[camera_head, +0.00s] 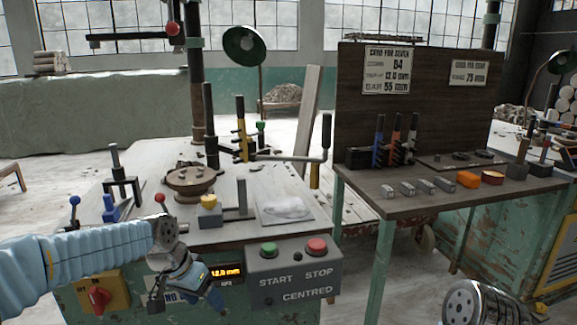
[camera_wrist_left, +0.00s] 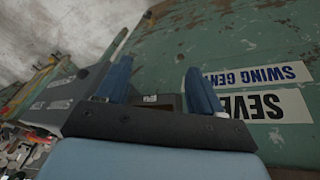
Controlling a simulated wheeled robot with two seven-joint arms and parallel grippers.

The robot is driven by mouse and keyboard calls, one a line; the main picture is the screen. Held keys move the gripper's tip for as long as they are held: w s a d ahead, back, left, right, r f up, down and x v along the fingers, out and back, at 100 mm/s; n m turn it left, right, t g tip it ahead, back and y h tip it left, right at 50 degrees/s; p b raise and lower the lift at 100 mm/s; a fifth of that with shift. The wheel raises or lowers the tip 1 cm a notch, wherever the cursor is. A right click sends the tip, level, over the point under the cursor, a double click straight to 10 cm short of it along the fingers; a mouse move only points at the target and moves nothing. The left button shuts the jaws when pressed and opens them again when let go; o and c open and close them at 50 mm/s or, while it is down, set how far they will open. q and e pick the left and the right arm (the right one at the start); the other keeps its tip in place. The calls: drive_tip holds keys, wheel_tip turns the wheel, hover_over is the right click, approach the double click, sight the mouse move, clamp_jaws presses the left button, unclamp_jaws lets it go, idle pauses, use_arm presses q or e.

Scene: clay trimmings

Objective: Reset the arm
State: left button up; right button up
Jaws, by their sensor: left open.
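My left arm reaches in from the left, with a light blue sleeve. My left gripper (camera_head: 187,298) hangs low in front of the green machine bench (camera_head: 345,230), beside the control box (camera_head: 293,282) with its green start and red stop buttons. In the left wrist view the two blue fingers of my left gripper (camera_wrist_left: 158,85) stand apart, with nothing between them. Beyond them is the green bench front with upside-down labels (camera_wrist_left: 270,105). Only a rounded grey part of my right arm shows at the bottom right of the head view; its gripper is out of frame.
The bench top holds a round brown turntable (camera_head: 190,180), a yellow-topped block (camera_head: 210,211), levers and a pale sheet with whitish clay (camera_head: 286,208). A red rotary knob (camera_head: 98,298) is on the bench front. A tool table (camera_head: 455,204) stands to the right.

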use_arm(q)
drive_tip(key=s+d+f+n+g, duration=0.1)
drive_tip(key=d+f, duration=0.1)
drive_tip(key=f, duration=0.6)
drive_tip(key=s+d+f+n, duration=0.1)
drive_tip(key=d+f, duration=0.1)
drive_tip(key=f, duration=0.6)
drive_tip(key=s+d+f+n, duration=0.2)
drive_tip(key=s+f, duration=0.7)
drive_tip(key=f, duration=0.1)
drive_tip(key=s+d+f+n+h, duration=0.1)
drive_tip(key=s+d+f+n, duration=0.1)
drive_tip(key=s+f, duration=0.8)
drive_tip(key=shift+s+g, duration=0.25)
drive_tip(key=shift+g, duration=0.15)
